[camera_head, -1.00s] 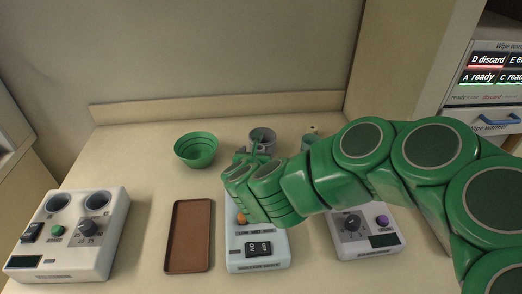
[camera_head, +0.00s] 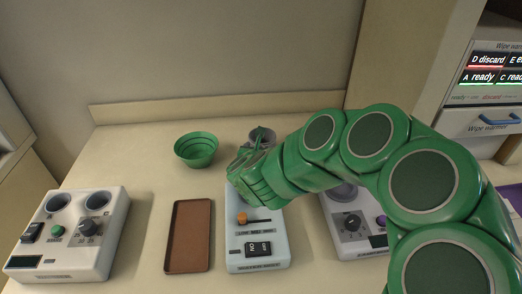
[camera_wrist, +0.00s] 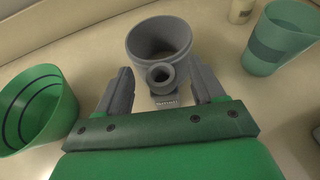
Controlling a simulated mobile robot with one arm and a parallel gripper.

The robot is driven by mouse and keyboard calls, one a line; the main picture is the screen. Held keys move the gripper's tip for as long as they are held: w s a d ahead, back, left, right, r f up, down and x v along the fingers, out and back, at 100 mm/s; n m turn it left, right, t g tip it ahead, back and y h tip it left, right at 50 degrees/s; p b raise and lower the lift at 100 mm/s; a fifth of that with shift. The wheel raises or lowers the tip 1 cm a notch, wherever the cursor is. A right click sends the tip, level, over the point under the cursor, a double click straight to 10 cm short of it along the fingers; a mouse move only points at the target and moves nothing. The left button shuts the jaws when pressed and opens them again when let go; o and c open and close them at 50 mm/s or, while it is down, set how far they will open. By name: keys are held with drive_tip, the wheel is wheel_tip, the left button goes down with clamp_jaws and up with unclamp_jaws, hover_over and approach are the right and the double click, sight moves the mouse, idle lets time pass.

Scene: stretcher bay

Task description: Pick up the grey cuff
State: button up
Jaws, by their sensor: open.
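The grey cuff (camera_wrist: 143,41) is a short, open round piece with a small ring on its near side and a small label below. It stands upright on the counter in the wrist view. My gripper (camera_wrist: 163,78) is open, its two grey fingers on either side of the small ring with gaps to it. No contact shows. In the head view the cuff (camera_head: 257,132) is mostly hidden behind my gripper (camera_head: 262,140).
A green bowl (camera_head: 196,149) stands left of the cuff, and a teal cup (camera_wrist: 279,40) to its right. A beige item (camera_wrist: 241,10) is behind. A brown tray (camera_head: 188,236) and control boxes (camera_head: 68,236) lie in front.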

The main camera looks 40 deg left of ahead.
drive_tip(key=shift+w+a+f, duration=0.2)
drive_tip(key=shift+w+a, duration=0.05)
drive_tip(key=shift+w, duration=0.2)
drive_tip(key=c, duration=1.2)
drive_tip(key=shift+r, duration=0.1)
drive_tip(key=shift+r, duration=0.6)
wheel_tip(320, 180, up, 2)
drive_tip(key=s+d+r, duration=0.6)
drive_tip(key=d, duration=0.1)
drive_tip(key=s+d+r, duration=0.3)
drive_tip(key=shift+d+r, duration=0.35)
drive_tip(key=shift+d, duration=0.05)
